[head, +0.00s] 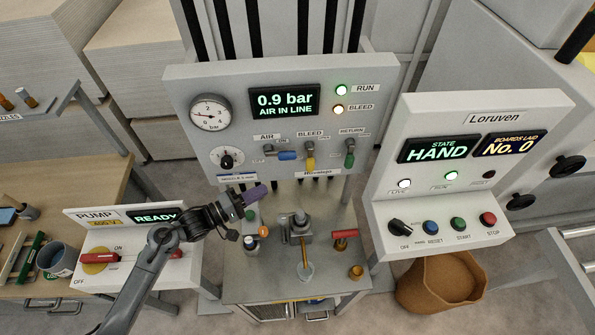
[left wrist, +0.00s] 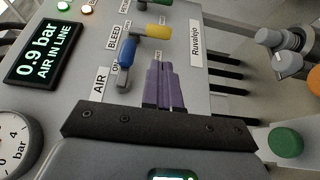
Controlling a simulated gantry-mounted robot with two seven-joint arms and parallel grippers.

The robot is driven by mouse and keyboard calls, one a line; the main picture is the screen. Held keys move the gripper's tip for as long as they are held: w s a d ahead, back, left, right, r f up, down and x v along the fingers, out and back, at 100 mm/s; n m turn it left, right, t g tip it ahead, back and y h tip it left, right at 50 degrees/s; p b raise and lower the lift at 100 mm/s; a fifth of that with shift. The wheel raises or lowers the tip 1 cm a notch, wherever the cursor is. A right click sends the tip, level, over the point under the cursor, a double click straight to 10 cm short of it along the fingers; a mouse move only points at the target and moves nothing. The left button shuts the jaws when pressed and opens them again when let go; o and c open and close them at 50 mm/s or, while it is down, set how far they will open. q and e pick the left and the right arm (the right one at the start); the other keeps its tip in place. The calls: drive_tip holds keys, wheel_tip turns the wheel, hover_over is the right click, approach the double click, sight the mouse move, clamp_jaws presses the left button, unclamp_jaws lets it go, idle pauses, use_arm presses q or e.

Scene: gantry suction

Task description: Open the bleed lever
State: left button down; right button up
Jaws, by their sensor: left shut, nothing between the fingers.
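The bleed lever (head: 310,158) has a yellow handle and hangs downward below its BLEED label on the grey panel (head: 230,90). It also shows at the top of the left wrist view (left wrist: 158,32). The blue AIR lever (head: 287,156) lies sideways to its left; the green RETURN lever (head: 350,158) is to its right. My left gripper (head: 262,190) has purple fingers, shut and empty, below and left of the levers. In the left wrist view its fingers (left wrist: 163,72) touch neither lever in the picture. My right gripper is not in view.
The panel display (head: 285,101) reads 0.9 bar, AIR IN LINE. The RUN lamp (head: 341,90) glows green and the BLEED lamp (head: 338,109) pale yellow. A round gauge (head: 211,113) sits at left. Below is a metal bench (head: 255,285) with fittings. The Loruven console (head: 465,130) stands right.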

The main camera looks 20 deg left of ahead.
use_arm(q)
drive_tip(key=p, duration=0.2)
approach(307, 168)
drive_tip(key=x, duration=0.5)
drive_tip(key=shift+w+r, duration=0.2)
drive_tip(key=shift+w, duration=0.05)
drive_tip(key=shift+w+d+f, duration=0.1)
drive_tip(key=shift+w+d, duration=0.3)
drive_tip(key=shift+w, duration=0.15)
drive_tip(key=shift+f, duration=0.1)
